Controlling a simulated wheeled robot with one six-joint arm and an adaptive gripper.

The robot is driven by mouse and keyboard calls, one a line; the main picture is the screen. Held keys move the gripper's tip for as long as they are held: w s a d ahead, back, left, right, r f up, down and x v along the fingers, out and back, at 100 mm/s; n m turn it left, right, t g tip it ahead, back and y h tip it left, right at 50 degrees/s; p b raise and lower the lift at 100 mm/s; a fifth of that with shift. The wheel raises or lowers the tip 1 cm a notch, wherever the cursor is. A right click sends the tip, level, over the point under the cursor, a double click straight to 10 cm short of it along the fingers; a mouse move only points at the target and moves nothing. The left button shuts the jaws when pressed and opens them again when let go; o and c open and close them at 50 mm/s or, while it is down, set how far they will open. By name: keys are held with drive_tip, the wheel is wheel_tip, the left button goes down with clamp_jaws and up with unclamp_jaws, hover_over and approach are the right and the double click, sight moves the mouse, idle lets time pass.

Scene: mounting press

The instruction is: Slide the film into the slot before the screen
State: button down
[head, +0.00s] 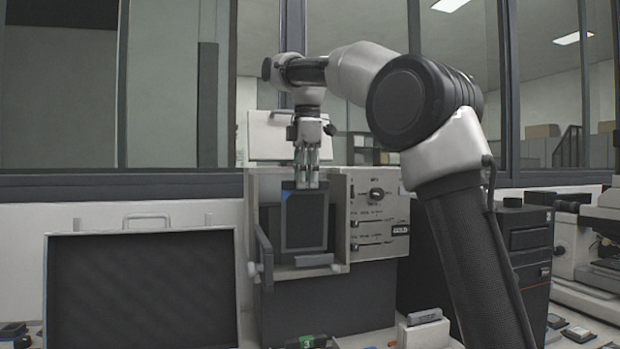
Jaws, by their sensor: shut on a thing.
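The film (304,221) is a dark upright sheet with a grey border and a blue corner at its upper left. My gripper (307,183) points straight down and is shut on the film's top edge. The film hangs in front of the recessed front of the beige machine (340,205), left of its knob panel. The screen is not clearly visible behind the film. The slot cannot be made out, and I cannot tell whether the film's lower edge is inside it. A light ledge (314,260) shows at the lower right of the film.
A black lever arm (263,245) stands along the machine's left side. An open case with a dark lid (140,290) is at the left. A black tower unit (525,250) and a microscope (590,245) are at the right. Small items lie along the front bench.

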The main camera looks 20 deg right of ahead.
drive_tip(key=w, duration=0.3)
drive_tip(key=shift+w+f, duration=0.15)
drive_tip(key=shift+f, duration=0.1)
drive_tip(key=shift+w, duration=0.15)
idle(0.4)
drive_tip(key=shift+w, duration=1.4)
drive_tip(key=shift+f, duration=1.3)
